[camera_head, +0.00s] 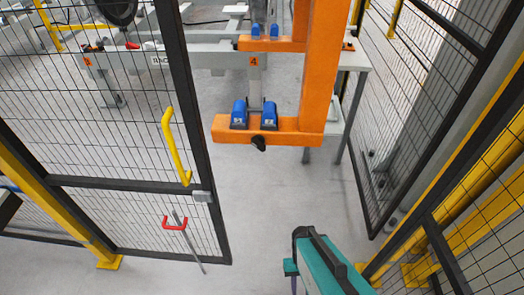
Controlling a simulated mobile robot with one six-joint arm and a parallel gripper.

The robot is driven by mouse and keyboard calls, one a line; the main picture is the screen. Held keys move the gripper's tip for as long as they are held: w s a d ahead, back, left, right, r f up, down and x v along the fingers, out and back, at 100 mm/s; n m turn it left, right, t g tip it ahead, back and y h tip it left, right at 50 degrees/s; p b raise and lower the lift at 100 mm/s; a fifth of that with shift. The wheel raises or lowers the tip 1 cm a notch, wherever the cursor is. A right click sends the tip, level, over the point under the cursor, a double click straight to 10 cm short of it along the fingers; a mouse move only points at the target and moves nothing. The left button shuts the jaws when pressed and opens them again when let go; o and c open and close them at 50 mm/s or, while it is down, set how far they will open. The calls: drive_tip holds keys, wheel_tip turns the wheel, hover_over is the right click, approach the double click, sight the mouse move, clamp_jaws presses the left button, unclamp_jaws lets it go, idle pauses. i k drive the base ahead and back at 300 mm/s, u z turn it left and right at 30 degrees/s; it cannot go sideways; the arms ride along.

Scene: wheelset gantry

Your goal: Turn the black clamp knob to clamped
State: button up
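The black clamp knob (259,143) sticks out of the front face of the lower orange beam (223,129), below and between two blue blocks (239,114). It looks tilted, but its exact setting is too small to read. A teal and black part of my arm (326,262) shows at the bottom, well below and to the right of the knob and apart from it. I cannot make out my gripper's fingers. Nothing is touching the knob.
A mesh gate (108,191) with a yellow handle (174,146) stands at left, a red-handled rod (176,223) in front of it. Mesh fencing with yellow posts (497,212) closes the right. A grey table (349,62) stands behind the orange column (322,70). The floor between is clear.

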sight(258, 141)
drive_tip(key=k, duration=1.65)
drive_tip(key=u, duration=1.15)
drive_tip(key=i, duration=1)
drive_tip(key=z, duration=0.05)
